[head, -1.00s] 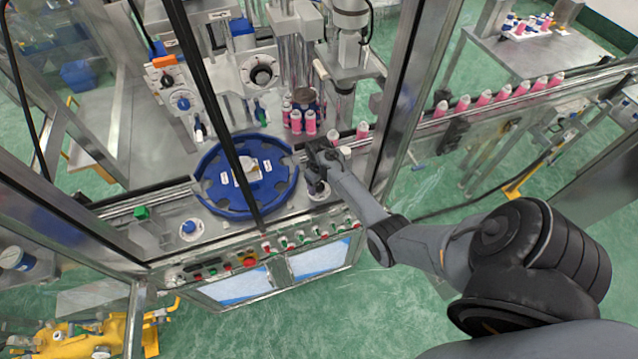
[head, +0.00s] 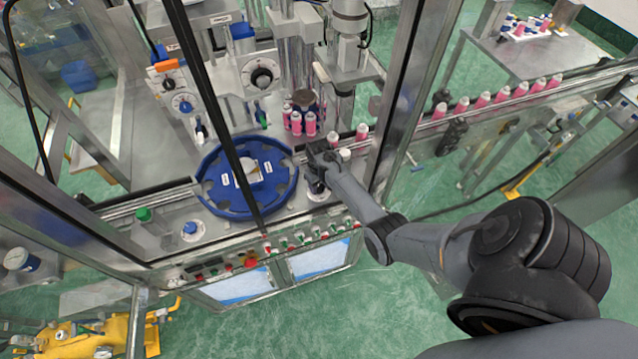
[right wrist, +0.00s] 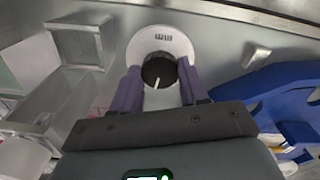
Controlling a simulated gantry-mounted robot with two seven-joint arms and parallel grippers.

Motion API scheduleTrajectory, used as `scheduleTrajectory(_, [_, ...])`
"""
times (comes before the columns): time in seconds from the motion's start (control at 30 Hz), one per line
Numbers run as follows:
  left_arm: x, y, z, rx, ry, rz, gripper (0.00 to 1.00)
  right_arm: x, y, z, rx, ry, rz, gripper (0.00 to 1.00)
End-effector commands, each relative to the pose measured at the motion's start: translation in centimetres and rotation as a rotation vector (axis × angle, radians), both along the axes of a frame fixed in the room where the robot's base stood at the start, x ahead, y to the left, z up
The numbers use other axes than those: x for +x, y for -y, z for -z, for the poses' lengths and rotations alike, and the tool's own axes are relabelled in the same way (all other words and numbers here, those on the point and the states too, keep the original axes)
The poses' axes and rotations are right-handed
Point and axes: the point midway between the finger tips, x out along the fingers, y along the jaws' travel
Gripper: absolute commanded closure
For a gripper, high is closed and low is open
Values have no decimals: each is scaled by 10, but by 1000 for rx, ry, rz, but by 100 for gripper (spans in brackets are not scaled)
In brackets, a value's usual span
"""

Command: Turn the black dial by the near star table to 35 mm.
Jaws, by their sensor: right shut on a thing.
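The black dial (right wrist: 158,70) sits on a round white plate (right wrist: 140,42) in the right wrist view. A white pointer line on the dial points down in that picture, towards my gripper's palm. Dark lettering on the plate is too blurred to read, and part of the plate is hidden. My right gripper (right wrist: 159,76) has one finger on each side of the dial and is shut on it. In the head view my right gripper (head: 317,170) is over the dial, beside the blue star table (head: 215,200), and largely hides the dial. My left gripper is not in view.
Another black dial (head: 261,76) and a blue knob (head: 182,103) are on upright machine panels behind. Pink cans (head: 483,100) line the conveyor at right. Metal frame posts (head: 408,95) stand near my right arm. Buttons (head: 250,262) line the front panel.

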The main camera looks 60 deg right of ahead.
Motion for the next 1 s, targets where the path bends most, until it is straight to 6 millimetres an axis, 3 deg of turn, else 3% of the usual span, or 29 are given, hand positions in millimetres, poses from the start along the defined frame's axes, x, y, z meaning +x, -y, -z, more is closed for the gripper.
scheduleTrajectory(0.2, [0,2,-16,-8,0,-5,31,0,-1,-2,1,-1,189,87])
scheduleTrajectory(0.6, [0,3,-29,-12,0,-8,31,0,-1,-1,0,0,526,87])
scheduleTrajectory(1.0, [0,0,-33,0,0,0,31,0,0,1,0,0,697,87])
